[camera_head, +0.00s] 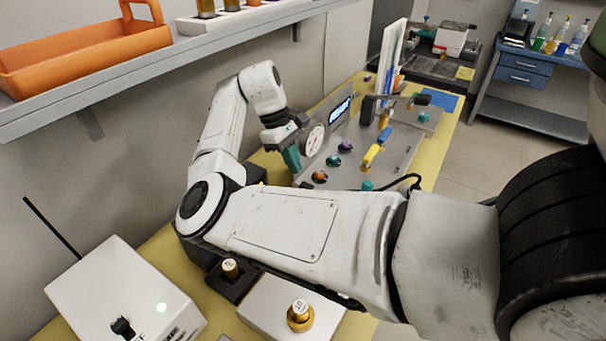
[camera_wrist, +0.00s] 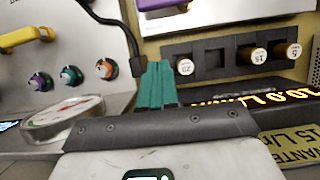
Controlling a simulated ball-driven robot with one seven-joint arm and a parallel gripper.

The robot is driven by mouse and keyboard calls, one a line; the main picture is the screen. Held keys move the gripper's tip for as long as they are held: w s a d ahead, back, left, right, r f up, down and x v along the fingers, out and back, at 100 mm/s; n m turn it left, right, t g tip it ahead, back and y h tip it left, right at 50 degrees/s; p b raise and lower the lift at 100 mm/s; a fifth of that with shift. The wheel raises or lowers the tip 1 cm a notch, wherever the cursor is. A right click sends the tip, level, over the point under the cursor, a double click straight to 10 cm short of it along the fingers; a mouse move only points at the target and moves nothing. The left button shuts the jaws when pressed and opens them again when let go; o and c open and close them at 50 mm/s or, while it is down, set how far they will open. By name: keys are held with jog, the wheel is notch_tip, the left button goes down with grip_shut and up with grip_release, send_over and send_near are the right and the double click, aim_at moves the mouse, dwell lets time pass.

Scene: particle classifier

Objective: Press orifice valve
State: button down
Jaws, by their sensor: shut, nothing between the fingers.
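The grey metal panel (camera_head: 345,178) lies on the yellow bench and carries a purple knob (camera_head: 346,146), a teal knob (camera_head: 333,160) and an orange knob (camera_head: 320,177) in a row. No label shows which part is the orifice valve. A round white dial gauge (camera_head: 313,140) stands at the panel's left side. My gripper (camera_head: 291,159) has teal fingers, shut and empty, beside the gauge. In the wrist view the fingers (camera_wrist: 156,84) point away, to the right of the orange knob (camera_wrist: 105,68) and apart from it. The yellow handle (camera_wrist: 27,37) shows at far left.
A lit display (camera_head: 340,110) stands behind the gauge. A black cable (camera_wrist: 118,34) runs near my fingers. A black holder with numbered brass weights (camera_wrist: 253,57) lies to their right. A shelf with an orange tray (camera_head: 85,52) hangs above left. A white box (camera_head: 120,295) sits at front left.

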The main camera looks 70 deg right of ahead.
jog(key=s+f, duration=0.2)
jog(key=s+a+f+p, duration=0.1)
jog(key=s+f, duration=0.1)
jog(key=f, duration=0.1)
jog(key=s+f+p, duration=0.1)
jog(key=s+f, duration=0.1)
jog(key=f, duration=0.1)
jog(key=shift+a, duration=0.25)
jog(key=shift+s+a+f, duration=0.1)
jog(key=shift+s+a, duration=0.05)
jog(key=shift+s, duration=0.45)
